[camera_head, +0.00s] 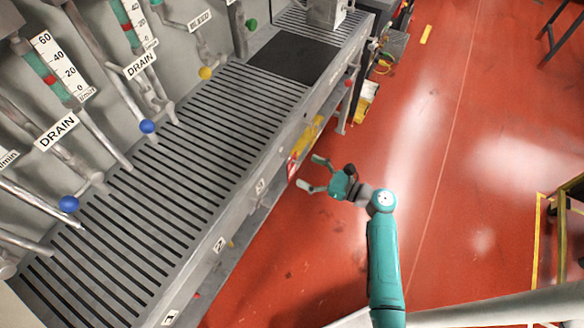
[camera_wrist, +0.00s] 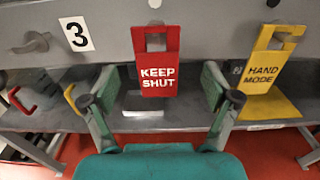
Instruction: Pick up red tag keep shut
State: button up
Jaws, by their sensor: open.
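The red tag reading KEEP SHUT (camera_wrist: 158,60) hangs upright at the front of the grey bench in the wrist view, with a cut-out near its top. What it hangs from is hard to make out. In the head view a small red and white patch, likely this tag (camera_head: 292,167), shows at the bench front. My gripper (camera_head: 311,172) is open beside the bench. In the wrist view its two fingers stand wide apart, one left and one right of the tag, and nothing is between them in contact. The tag appears ahead of the fingers.
A yellow HAND MODE tag (camera_wrist: 265,72) hangs right of the red one. A plate numbered 3 (camera_wrist: 77,36) and a grey handle (camera_wrist: 31,43) are to the left. A lower shelf (camera_wrist: 190,117) runs behind. Red floor (camera_head: 440,150) is open right of my arm.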

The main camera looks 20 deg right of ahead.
aim_at(293, 166)
jog(key=shift+f+x, duration=0.2)
jog(key=shift+x, duration=1.25)
jog(key=shift+f+x, duration=0.2)
jog(key=shift+x, duration=1.25)
jog(key=shift+s+a, duration=0.1)
jog(key=shift+s, duration=0.05)
jog(key=c, duration=1)
